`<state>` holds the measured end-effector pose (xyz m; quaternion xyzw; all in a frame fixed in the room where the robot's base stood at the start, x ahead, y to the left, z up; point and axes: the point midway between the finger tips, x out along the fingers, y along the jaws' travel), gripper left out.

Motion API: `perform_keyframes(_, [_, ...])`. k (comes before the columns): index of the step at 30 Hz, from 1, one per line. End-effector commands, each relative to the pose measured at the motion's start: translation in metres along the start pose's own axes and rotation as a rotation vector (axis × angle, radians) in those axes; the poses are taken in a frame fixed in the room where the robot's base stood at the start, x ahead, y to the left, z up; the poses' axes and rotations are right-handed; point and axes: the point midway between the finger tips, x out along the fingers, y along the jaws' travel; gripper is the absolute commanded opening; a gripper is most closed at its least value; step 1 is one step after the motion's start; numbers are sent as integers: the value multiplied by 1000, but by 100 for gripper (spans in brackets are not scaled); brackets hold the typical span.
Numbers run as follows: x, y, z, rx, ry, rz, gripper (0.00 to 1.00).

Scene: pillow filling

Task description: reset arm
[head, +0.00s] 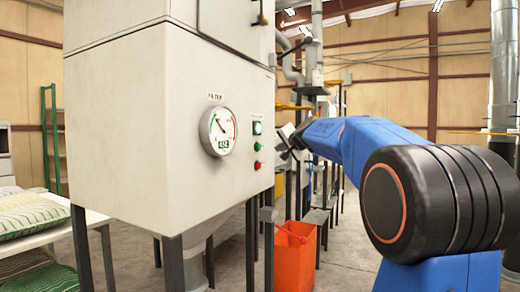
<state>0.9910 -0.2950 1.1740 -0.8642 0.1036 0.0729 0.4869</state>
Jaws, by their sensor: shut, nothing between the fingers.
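My blue arm reaches forward from the right side of the head view. Its far end is close to the right edge of a big white machine cabinet (120,130). My gripper (287,142) shows there as a small dark shape, shut and empty. Part of it is hard to make out behind my arm. It is just right of the cabinet's front panel, which carries a round gauge (218,131), a lit green indicator (257,128), a green button (257,146) and a red button (257,165).
An orange bin (295,255) stands on the floor below my gripper. A white table (55,232) with striped pillows (30,212) is at the left. A green rack (52,140) stands behind it. Metal legs and pipes fill the middle. Concrete floor shows open right of the bin.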

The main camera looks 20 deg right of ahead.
Motion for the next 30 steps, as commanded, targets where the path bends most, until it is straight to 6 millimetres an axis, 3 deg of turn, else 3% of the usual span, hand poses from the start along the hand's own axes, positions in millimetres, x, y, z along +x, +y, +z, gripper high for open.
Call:
perform_keyframes(13, [0, 0, 0, 0, 0, 0, 0])
perform_keyframes(17, [-8, 1, 14, -21, -22, 7, 0])
perform_keyframes(20, [-27, 4, 45, -71, -73, 23, 0])
perform_keyframes(23, [-56, 15, 90, -147, -149, 51, 0])
perform_keyframes(30, [-139, 65, 201, -352, -348, 128, 0])
